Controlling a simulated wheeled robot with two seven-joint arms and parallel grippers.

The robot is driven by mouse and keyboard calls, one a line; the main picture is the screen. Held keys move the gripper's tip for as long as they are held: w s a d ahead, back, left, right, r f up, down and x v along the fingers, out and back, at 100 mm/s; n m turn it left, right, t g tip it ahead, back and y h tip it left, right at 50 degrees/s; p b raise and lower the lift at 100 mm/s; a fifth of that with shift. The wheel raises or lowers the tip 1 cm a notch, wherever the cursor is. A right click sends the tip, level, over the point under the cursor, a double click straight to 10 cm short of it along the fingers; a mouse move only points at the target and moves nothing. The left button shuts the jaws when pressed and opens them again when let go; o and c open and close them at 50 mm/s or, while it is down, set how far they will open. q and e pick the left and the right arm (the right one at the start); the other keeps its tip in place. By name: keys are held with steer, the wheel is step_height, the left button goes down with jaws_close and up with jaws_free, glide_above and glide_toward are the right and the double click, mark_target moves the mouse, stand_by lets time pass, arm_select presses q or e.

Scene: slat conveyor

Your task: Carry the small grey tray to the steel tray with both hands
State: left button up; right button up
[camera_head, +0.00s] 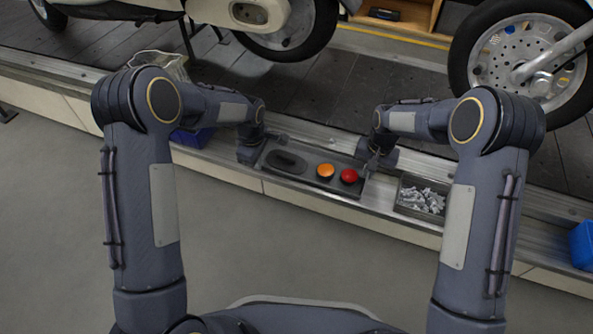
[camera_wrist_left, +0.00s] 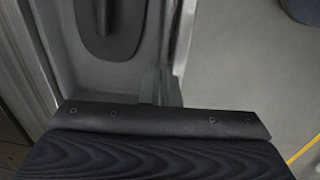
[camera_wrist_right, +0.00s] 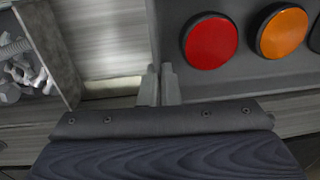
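The small grey tray (camera_head: 297,190) lies on the ledge along the conveyor. In it are a dark oval piece (camera_head: 287,162), an orange disc (camera_head: 326,171) and a red disc (camera_head: 349,176). My left gripper (camera_head: 258,148) is at its left end; in the left wrist view its fingers (camera_wrist_left: 160,88) are close together on the tray's rim (camera_wrist_left: 180,40). My right gripper (camera_head: 370,164) is at its right end; in the right wrist view its narrow-set fingers (camera_wrist_right: 159,84) have the tray's end wall (camera_wrist_right: 154,35) between them. No tray is clearly identifiable as the steel tray.
A grey box of silvery metal parts (camera_head: 422,199) stands just right of the tray. A blue bin (camera_head: 191,137) is left of it, another blue bin (camera_head: 583,246) far right. A clear container (camera_head: 157,61) lies behind my left arm. Motorbike wheels (camera_head: 523,60) stand on the slats.

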arm_select(q)
steer(key=shift+o, duration=1.1)
steer(key=shift+a, duration=0.2)
arm_select(e)
steer(key=shift+o, duration=1.1)
steer(key=shift+d, duration=0.2)
arm_select(q)
steer(key=shift+o, duration=1.1)
arm_select(e)
steer(key=shift+o, duration=1.1)
steer(key=shift+a, duration=0.1)
steer(key=shift+a+r, duration=0.1)
arm_select(q)
step_height(320, 180, up, 8)
arm_select(e)
step_height(320, 180, up, 12)
steer(key=shift+s+d, duration=0.15)
steer(key=shift+d, duration=0.2)
arm_select(q)
steer(key=shift+d, duration=0.1)
